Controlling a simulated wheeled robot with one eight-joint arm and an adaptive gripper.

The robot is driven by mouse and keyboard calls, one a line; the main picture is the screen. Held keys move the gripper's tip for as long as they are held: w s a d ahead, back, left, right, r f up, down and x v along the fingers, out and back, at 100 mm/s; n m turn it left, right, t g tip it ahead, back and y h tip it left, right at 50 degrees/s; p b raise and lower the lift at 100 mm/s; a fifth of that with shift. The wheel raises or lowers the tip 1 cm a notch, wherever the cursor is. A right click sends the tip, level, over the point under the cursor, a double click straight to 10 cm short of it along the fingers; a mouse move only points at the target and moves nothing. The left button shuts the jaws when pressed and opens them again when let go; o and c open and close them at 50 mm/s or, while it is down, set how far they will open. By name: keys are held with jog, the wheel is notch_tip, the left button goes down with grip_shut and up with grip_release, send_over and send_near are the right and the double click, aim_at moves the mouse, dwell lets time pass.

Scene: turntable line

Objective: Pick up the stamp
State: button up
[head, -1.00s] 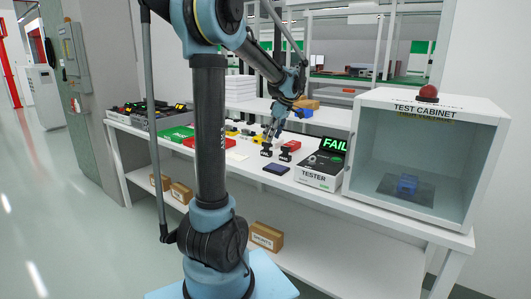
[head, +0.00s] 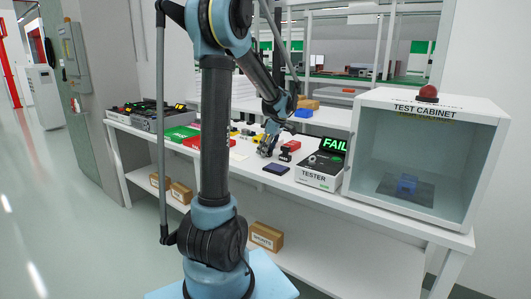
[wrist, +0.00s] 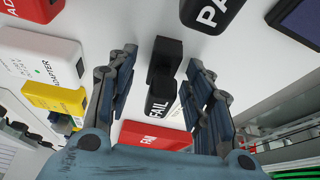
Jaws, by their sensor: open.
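A black stamp (wrist: 165,58) marked FAIL stands between the two fingers of my gripper (wrist: 163,56) in the wrist view. The fingers are spread, with a gap to the stamp on each side, and I see no grip on it. A second black piece marked PA (wrist: 212,12), its label cut off, lies just beyond at the top edge. In the head view my gripper (head: 267,151) is low over the white table, and one black stamp (head: 285,155) shows just right of it. The stamp at the fingers is hidden there.
A red block (wrist: 155,135) with white lettering lies close behind the stamp. A dark blue pad (head: 276,169) lies in front. The tester (head: 318,176), reading FAIL, and the test cabinet (head: 364,205) stand to the right. A white box (wrist: 40,58) and a yellow one (wrist: 52,97) lie left.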

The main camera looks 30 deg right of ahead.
grip_shut()
notch_tip(320, 180, up, 10)
jog(key=shift+r, duration=0.1)
dwell(0.6)
jog(key=c, duration=0.9)
grip_release()
jog(key=shift+c, duration=0.6)
jog(key=shift+o, duration=0.5)
jog(key=shift+w, duration=0.1)
